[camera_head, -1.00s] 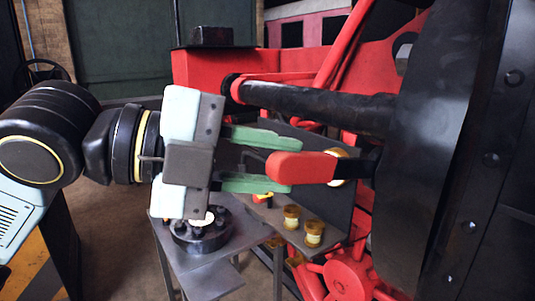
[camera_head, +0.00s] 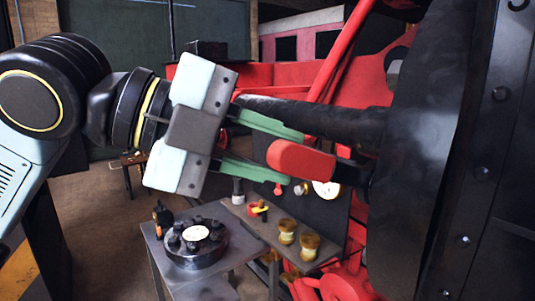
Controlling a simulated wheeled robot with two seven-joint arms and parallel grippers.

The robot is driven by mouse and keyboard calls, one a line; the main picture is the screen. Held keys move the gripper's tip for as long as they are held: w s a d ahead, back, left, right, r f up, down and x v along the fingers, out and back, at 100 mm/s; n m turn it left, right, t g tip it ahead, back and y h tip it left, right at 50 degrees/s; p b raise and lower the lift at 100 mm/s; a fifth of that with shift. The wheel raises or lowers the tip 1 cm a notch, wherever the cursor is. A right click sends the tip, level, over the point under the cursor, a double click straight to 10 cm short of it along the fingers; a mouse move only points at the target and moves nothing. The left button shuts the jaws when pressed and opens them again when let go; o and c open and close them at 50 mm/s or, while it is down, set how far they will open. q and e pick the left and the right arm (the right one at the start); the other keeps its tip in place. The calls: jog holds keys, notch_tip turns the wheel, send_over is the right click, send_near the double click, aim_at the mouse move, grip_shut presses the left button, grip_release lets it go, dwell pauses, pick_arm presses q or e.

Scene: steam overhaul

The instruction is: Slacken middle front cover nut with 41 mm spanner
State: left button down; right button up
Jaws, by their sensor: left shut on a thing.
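My left gripper (camera_head: 292,158) comes in from the left with its two green fingers pointing right. It is shut on the red handle of a spanner (camera_head: 318,162), with one finger above and one below. The spanner's dark end runs right towards the large black riveted front (camera_head: 430,150) and is lost against its edge. The middle front cover nut cannot be made out, so I cannot tell whether the spanner is seated on it. My right gripper is not in view.
A thick dark bar (camera_head: 345,122) runs just behind and above the gripper. Below stands a grey metal table (camera_head: 165,250) with a black round studded part (camera_head: 197,243) and brass pieces (camera_head: 286,232). Red engine framework (camera_head: 365,85) stands behind. Open floor lies at lower left.

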pick_arm(q)
jog(key=shift+w+d+r+g+y, duration=0.15)
jog(key=shift+d+r+y, duration=0.05)
jog(key=shift+r, duration=0.35)
jog(key=shift+w+d+r+g+y, duration=0.15)
jog(key=shift+d+r+y, duration=0.05)
jog(key=shift+r, duration=0.3)
jog(key=shift+w+d+r+n+g+y, duration=0.2)
jog(key=shift+d+r+y, duration=0.15)
jog(key=shift+r, duration=0.2)
jog(key=shift+w+d+r+n+g+y, duration=0.1)
jog(key=shift+w+d+r+y, duration=0.1)
jog(key=shift+r+y, duration=0.25)
jog(key=f+b, duration=0.1)
jog(key=a+h+b, duration=0.1)
jog(key=b, duration=0.1)
jog(key=shift+s+f+b, duration=0.3)
jog(key=shift+s+f, duration=0.05)
jog(key=shift+w, duration=0.1)
